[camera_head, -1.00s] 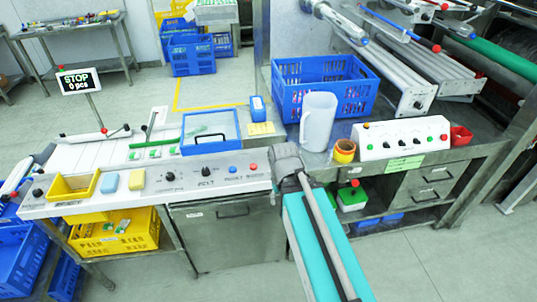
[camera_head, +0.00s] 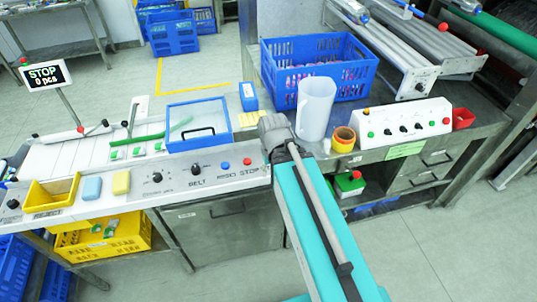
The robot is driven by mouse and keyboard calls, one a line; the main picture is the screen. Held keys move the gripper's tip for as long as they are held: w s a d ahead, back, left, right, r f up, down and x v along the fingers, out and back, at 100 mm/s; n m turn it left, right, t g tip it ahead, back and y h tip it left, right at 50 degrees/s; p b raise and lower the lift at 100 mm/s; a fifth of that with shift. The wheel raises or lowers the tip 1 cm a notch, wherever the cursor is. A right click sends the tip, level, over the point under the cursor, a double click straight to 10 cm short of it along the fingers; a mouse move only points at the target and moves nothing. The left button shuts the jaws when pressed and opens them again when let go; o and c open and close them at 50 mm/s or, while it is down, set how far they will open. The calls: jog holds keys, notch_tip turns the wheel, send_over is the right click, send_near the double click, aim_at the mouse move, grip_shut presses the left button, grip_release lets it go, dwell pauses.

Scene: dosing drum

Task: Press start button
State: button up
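A white control box (camera_head: 407,126) stands on the right metal table. It carries a green button (camera_head: 371,134), dark knobs and red buttons; I cannot read its markings. A left control strip (camera_head: 217,178) has two black knobs, a blue button (camera_head: 225,165) and a red button (camera_head: 247,161). Its printing seems to read "BELT" and "STOP". No button clearly labelled start is readable. My teal arm rises from the bottom, its grey joint between the strip and the jug. My gripper fingers are not visible. A small display (camera_head: 44,75) reads "STOP 0 pcs".
A clear jug (camera_head: 316,108), an orange-yellow roll (camera_head: 343,140) and a blue crate (camera_head: 318,67) stand left of the control box. A red bin (camera_head: 463,118) is at its right. A blue-framed lid (camera_head: 198,125) lies behind the strip. Floor is clear at lower right.

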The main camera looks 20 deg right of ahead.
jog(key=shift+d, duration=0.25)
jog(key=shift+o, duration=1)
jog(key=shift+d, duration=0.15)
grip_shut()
